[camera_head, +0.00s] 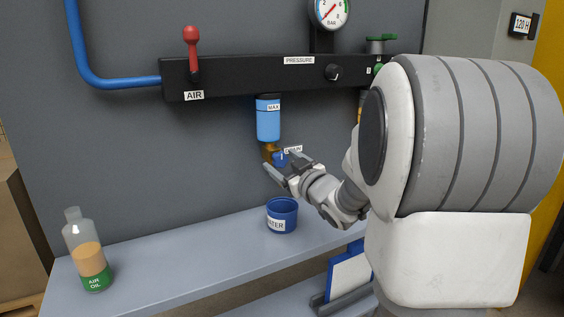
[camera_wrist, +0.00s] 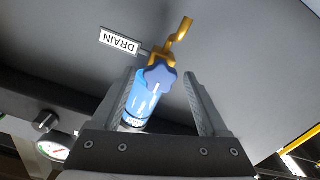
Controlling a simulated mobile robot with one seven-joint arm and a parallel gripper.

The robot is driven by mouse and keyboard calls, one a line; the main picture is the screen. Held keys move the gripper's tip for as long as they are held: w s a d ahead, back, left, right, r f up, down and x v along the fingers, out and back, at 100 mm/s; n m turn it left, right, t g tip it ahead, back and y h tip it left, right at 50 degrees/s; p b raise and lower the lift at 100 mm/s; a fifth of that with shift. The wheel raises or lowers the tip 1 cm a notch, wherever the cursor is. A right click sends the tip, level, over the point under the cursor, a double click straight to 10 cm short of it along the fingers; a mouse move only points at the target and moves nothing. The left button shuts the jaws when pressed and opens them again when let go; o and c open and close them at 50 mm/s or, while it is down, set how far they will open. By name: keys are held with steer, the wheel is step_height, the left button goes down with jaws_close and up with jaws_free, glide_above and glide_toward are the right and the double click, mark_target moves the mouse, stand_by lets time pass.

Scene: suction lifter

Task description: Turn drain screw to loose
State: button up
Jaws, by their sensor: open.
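The drain screw is a blue lobed knob (camera_wrist: 161,80) on a brass drain fitting (camera_wrist: 178,40) under a blue filter bowl (camera_head: 268,120). In the head view the screw (camera_head: 280,159) is partly behind my gripper. A DRAIN label (camera_wrist: 120,42) sits beside the fitting. My gripper (camera_head: 278,166) is open just in front of the screw. In the wrist view my gripper (camera_wrist: 162,78) has one finger on each side of the knob, with gaps on both sides. I cannot tell how deep the knob sits between the fingertips.
A blue WATER cup (camera_head: 283,222) stands on the grey shelf (camera_head: 190,262) below the fitting. An AIR OIL bottle (camera_head: 90,255) stands at the left. Above are a red AIR lever (camera_head: 192,45), a black PRESSURE knob (camera_head: 333,72) and a gauge (camera_head: 330,10).

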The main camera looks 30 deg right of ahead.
jaws_close()
stand_by(0.3)
